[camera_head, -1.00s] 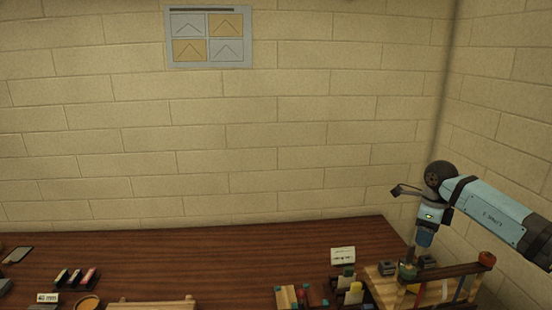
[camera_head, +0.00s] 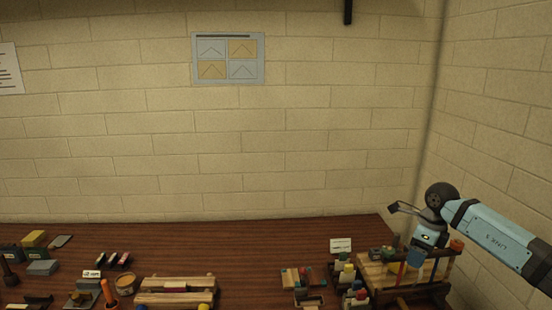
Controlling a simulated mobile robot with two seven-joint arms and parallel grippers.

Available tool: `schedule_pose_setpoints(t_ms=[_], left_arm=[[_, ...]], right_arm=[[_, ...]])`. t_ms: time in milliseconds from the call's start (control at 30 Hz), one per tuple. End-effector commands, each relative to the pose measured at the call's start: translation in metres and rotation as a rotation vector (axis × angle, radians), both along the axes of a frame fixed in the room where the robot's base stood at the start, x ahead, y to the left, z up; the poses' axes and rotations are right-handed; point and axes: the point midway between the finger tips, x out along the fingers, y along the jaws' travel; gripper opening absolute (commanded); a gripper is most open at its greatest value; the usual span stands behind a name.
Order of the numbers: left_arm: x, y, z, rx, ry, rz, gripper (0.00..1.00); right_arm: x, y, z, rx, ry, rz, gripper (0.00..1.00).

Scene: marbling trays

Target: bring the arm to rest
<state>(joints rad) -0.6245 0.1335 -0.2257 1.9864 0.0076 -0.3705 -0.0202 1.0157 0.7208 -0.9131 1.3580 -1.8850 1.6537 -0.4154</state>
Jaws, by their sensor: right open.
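My right arm (camera_head: 500,238) comes in from the right edge, light blue with a dark round joint. Its gripper (camera_head: 416,258) hangs over the wooden rack (camera_head: 408,290) at the right end of the table. The gripper is open; its fingertips are small and partly lost against the rack, so I cannot tell whether they touch anything there. My left gripper is not in view.
The brown table (camera_head: 240,240) has bare room at its back middle. A white card (camera_head: 341,245) stands left of the rack, near several small coloured pieces. A wooden frame (camera_head: 176,284), an orange upright tool (camera_head: 108,292) and a yellow block (camera_head: 34,238) are farther left.

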Motion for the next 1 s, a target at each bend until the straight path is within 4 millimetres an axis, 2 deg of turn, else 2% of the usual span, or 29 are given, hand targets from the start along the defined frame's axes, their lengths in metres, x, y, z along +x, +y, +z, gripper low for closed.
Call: schedule_pose_setpoints(t_ms=[33, 167, 300, 400, 500, 600, 700, 767, 867, 1000], left_arm=[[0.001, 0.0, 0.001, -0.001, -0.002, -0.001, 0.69], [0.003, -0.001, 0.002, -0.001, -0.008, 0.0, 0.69], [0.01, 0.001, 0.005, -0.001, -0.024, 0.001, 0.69], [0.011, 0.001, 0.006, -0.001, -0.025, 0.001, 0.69], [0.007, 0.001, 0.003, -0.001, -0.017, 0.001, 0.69], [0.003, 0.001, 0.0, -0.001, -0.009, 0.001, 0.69], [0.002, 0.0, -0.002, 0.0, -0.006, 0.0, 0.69], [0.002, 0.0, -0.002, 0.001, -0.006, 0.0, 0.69], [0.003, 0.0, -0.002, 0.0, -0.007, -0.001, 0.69], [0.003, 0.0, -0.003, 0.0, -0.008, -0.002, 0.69]], right_arm=[[-0.006, 0.022, -0.017, 0.075, 0.006, 0.009, 0.52], [-0.027, 0.084, -0.051, 0.307, 0.023, 0.009, 0.52], [-0.067, 0.167, -0.083, 0.662, 0.082, -0.063, 0.52], [-0.097, 0.218, -0.092, 0.948, 0.152, -0.187, 0.52], [-0.123, 0.252, -0.093, 1.215, 0.243, -0.367, 0.52], [-0.143, 0.268, -0.093, 1.452, 0.35, -0.596, 0.52], [-0.158, 0.268, -0.099, 1.652, 0.469, -0.873, 0.52], [-0.168, 0.262, -0.108, 1.749, 0.545, -1.06, 0.52], [-0.186, 0.245, -0.131, 1.866, 0.678, -1.401, 0.52], [-0.225, 0.213, -0.181, 1.923, 0.873, -1.931, 0.52]])
